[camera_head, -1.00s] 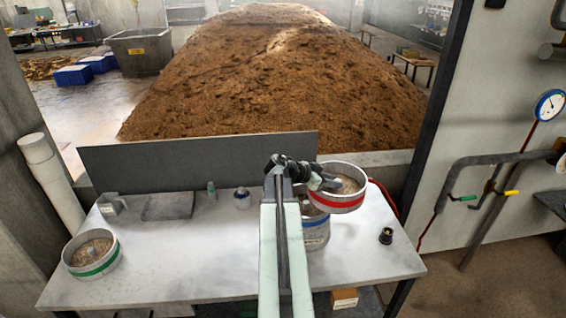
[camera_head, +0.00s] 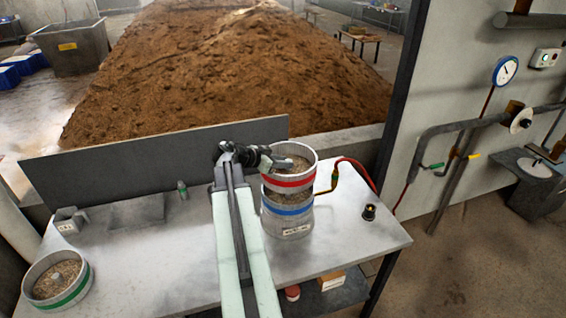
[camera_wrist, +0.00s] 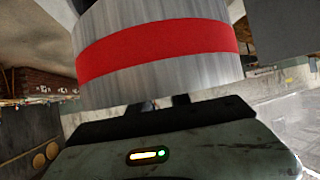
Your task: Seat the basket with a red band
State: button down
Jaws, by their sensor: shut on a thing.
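The basket with a red band (camera_head: 290,182) is a round metal tub with grain inside. My gripper (camera_head: 278,161) is shut on its left side and holds it roughly level above a metal pot with a blue band (camera_head: 289,223). Grain in the pot's top shows below the red-banded basket, so the two look apart or only partly overlapping; contact at the back is hidden. In the wrist view the red-banded basket (camera_wrist: 155,48) fills the upper middle, close in front of the gripper; the fingertips are mostly hidden.
A green-banded basket of grain (camera_head: 60,285) stands at the table's left front. A grey panel (camera_head: 150,160) lines the table's back edge. A red hose (camera_head: 356,168) runs behind the pot, and a small black knob (camera_head: 369,212) stands to the right.

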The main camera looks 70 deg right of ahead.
aim_at(285, 175)
jog(key=shift+s+f+b, duration=0.1)
jog(key=shift+f+b, duration=1.5)
jog(key=shift+f, duration=0.3)
jog(key=shift+f+b, duration=0.45)
jog(key=shift+f+b, duration=0.45)
jog(key=shift+f, duration=0.2)
jog(key=c, duration=1.1)
grip_release()
jog(key=shift+a, duration=0.1)
